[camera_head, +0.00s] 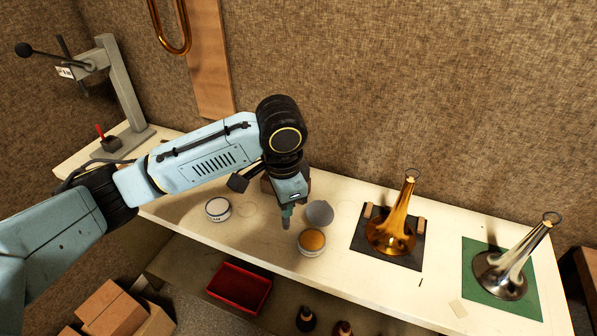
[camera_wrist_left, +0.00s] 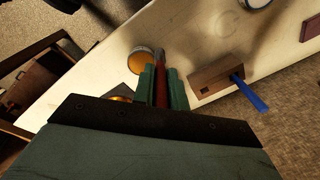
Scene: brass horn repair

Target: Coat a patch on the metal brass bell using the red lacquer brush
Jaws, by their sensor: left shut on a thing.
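My left gripper (camera_head: 286,218) points down over the workbench, just left of an open jar of amber lacquer (camera_head: 311,241). In the left wrist view its green fingers (camera_wrist_left: 160,84) are shut on the red lacquer brush (camera_wrist_left: 160,68), whose tip end is hard to make out. The jar also shows there (camera_wrist_left: 140,60), beyond the fingers. The brass bell (camera_head: 391,238) stands flared end down on a dark mat (camera_head: 373,255), right of the jar and apart from my gripper. My right gripper is not in view.
A grey disc (camera_head: 320,212) and a white-topped tin (camera_head: 217,208) lie near the jar. A wooden block (camera_wrist_left: 212,80) holds a blue-handled tool (camera_wrist_left: 249,95). A silver bell (camera_head: 500,278) stands on a green mat (camera_head: 477,249) at right. A red bin (camera_head: 240,286) is below.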

